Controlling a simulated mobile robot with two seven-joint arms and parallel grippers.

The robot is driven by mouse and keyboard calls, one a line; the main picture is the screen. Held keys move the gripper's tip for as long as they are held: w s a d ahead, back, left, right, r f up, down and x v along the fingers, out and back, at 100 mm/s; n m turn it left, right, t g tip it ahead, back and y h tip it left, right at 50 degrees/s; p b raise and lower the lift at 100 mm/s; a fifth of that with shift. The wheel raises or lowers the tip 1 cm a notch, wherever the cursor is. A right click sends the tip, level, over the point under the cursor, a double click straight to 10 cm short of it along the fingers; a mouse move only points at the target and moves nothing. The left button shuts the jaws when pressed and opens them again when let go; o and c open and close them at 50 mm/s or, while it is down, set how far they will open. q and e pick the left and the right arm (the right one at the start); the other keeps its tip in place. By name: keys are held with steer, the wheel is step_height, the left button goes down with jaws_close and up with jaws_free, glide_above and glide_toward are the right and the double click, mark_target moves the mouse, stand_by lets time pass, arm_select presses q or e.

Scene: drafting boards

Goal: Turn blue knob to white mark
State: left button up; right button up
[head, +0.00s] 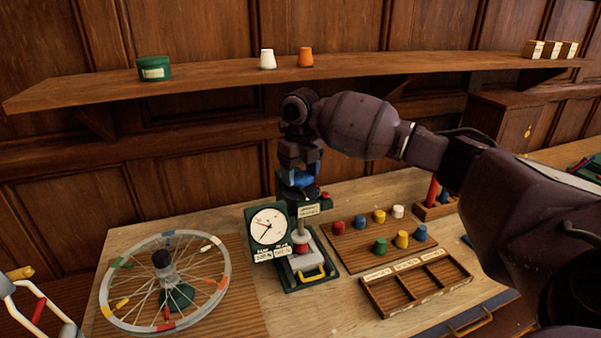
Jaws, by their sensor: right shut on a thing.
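The blue knob (300,180) sits on top of a small dark green press-like device with a round white dial (268,226). My right gripper (299,167) comes down from above and is shut on the blue knob, its fingers hiding part of it. The knob's pointer and the white mark cannot be made out at this size. My left gripper is not in view.
A spoked wheel (118,312) with coloured tags lies left of the device. To the right are a board of coloured pegs (352,254) and an empty-looking divided wooden tray (447,286). A shelf (215,82) with a green tin (153,69) and small cups runs behind.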

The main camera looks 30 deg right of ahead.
mark_target(301, 176)
steer(key=o, duration=0.9)
steer(key=shift+o, duration=0.2)
steer(key=shift+r, duration=0.15)
step_height(301, 176, up, 6)
steer(key=shift+r+b, duration=0.2)
steer(key=shift+b, duration=0.2)
steer(key=shift+r, duration=0.45)
steer(key=shift+s+f, duration=0.1)
